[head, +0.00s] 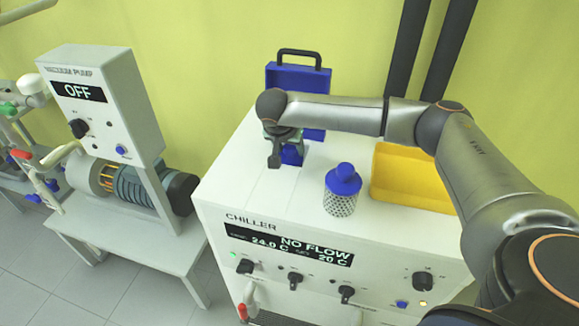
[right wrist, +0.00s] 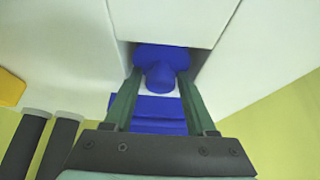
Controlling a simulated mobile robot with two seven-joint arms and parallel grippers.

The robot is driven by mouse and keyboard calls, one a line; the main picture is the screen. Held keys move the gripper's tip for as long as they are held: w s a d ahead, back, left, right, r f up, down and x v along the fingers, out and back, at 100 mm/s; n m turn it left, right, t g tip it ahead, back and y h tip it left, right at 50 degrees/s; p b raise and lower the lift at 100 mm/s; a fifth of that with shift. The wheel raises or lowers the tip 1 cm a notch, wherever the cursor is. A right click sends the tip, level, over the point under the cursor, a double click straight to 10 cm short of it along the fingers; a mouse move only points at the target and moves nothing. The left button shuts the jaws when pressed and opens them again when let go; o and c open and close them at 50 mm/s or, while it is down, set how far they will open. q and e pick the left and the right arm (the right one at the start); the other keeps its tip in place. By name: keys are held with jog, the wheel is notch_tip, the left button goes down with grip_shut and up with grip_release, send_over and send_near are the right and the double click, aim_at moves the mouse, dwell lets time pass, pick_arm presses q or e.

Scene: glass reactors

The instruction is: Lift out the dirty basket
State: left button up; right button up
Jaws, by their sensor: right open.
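A blue-topped basket sits down in the opening of the white chiller (head: 250,185). Only its blue top (head: 292,156) shows; it is also in the right wrist view, with a round knob (right wrist: 160,76). Its body is hidden, so I cannot see any dirt. My right gripper (head: 275,156) is open above the opening. In the right wrist view its fingers (right wrist: 161,90) stand on either side of the knob, with no clear contact. A second basket (head: 341,205), perforated metal with a blue top, stands upright on the chiller. My left gripper is not in view.
A blue lid with a black handle (head: 298,55) stands upright behind the opening. A yellow bin (head: 405,180) is at the chiller's right, close to my right arm. Dark pipes (head: 408,50) run up the wall. A vacuum pump (head: 105,100) stands to the left.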

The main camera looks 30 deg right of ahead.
grip_shut()
dwell(0.4)
dwell(1.0)
